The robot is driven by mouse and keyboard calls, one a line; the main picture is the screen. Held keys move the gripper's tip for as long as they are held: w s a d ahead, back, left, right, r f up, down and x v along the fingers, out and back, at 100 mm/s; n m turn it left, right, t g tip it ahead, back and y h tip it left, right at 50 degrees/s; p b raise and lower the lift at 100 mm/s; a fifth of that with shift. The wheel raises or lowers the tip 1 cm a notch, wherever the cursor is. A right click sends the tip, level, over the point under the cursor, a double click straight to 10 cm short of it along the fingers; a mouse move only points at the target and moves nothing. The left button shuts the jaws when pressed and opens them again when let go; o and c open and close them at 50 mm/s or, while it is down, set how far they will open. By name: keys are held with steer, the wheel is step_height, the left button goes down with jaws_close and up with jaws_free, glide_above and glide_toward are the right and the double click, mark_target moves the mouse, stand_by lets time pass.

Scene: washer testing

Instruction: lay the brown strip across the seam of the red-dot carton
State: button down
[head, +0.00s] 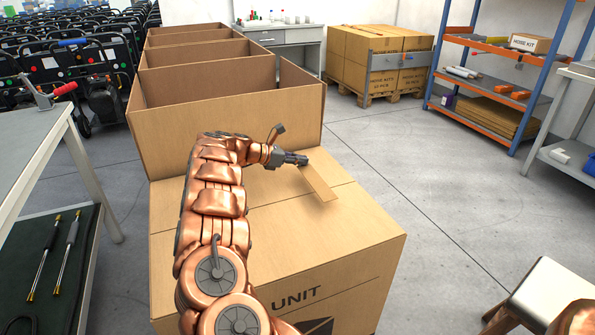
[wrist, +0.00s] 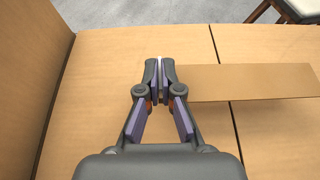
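The brown strip (head: 319,184) extends from the tips of my gripper (head: 303,160) toward the lower right, over the top of the closed carton (head: 330,240). In the wrist view my gripper (wrist: 161,78) has its fingertips nearly together at the strip's left end. The strip (wrist: 270,82) runs right from there and passes over the carton's dark seam (wrist: 234,135), which shows on both sides of it. I cannot tell whether the strip touches the carton or hangs just above it. No red dot shows on the visible carton faces.
Open, taller cartons (head: 225,125) stand directly behind the closed one; their wall (wrist: 30,80) is close on the left in the wrist view. A workbench (head: 30,140) is at left. A stool (head: 545,295) stands at lower right. Floor (head: 430,200) to the right is clear.

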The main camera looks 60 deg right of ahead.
mark_target(298, 177)
steer(key=shift+w+a+f, duration=0.25)
steer(key=shift+a+f, duration=0.05)
steer(key=shift+f+b, duration=0.35)
steer(key=shift+f, duration=1.2)
steer(key=shift+f+b, duration=0.25)
steer(key=shift+b, duration=0.1)
steer(key=c, duration=1.8)
jaws_free()
steer(key=shift+c, duration=0.2)
steer(key=o, duration=0.5)
steer(key=shift+r, duration=0.1)
steer(key=shift+r+p, duration=0.4)
steer(key=shift+p, duration=0.2)
steer(key=v, duration=1.2)
steer(key=shift+f+p, duration=0.2)
steer(key=shift+p, duration=0.1)
